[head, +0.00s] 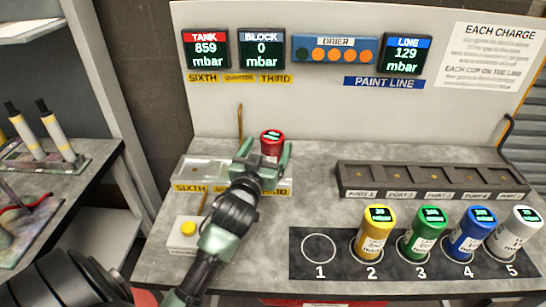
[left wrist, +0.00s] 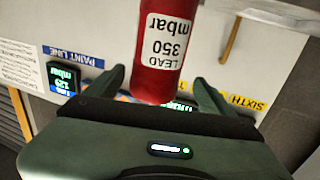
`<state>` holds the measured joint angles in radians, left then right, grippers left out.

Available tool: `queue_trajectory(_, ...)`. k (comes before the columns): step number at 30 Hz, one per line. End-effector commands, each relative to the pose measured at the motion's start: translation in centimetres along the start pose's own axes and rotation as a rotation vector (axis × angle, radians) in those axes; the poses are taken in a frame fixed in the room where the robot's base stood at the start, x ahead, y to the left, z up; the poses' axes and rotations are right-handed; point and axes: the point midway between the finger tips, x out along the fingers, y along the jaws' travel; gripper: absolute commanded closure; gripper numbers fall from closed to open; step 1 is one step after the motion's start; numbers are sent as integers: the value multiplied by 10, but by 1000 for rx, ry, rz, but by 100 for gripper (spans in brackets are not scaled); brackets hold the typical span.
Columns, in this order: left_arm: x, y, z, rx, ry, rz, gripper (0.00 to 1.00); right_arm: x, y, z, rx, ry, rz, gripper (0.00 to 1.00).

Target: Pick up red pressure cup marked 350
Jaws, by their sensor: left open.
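The red pressure cup (head: 271,142) stands toward the back of the bench, at the right end of the clear labelled block. In the left wrist view the red cup (left wrist: 160,50) shows upside down with the label "LEAD 350 mbar". My left gripper (head: 264,165) is open, with its fingers on either side of the cup. In the left wrist view the fingers (left wrist: 155,85) are spread wider than the cup, with gaps beside it. The cup's lower part is hidden behind the gripper in the head view. My right gripper is not in view.
Yellow (head: 373,232), green (head: 424,232), blue (head: 471,233) and white (head: 514,235) cups stand on the numbered mat (head: 300,268); circle 1 is empty. A dark port rack (head: 430,180) lies behind them. A yellow-button box (head: 183,232) is left of my arm.

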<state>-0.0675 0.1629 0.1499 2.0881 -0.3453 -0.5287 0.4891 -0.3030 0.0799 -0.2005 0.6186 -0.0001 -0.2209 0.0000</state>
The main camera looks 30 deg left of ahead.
Motion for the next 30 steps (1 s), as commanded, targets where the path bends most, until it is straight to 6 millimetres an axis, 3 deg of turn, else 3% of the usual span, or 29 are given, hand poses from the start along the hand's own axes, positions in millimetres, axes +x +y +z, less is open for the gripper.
queue_trajectory(10,47,6,2,1,-1,0,16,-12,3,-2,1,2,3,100)
queue_trajectory(20,53,6,4,0,-1,1,19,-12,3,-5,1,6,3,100)
queue_trajectory(28,53,6,4,0,-2,1,94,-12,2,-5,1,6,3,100)
queue_trajectory(30,53,6,4,0,-2,1,100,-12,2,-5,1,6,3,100)
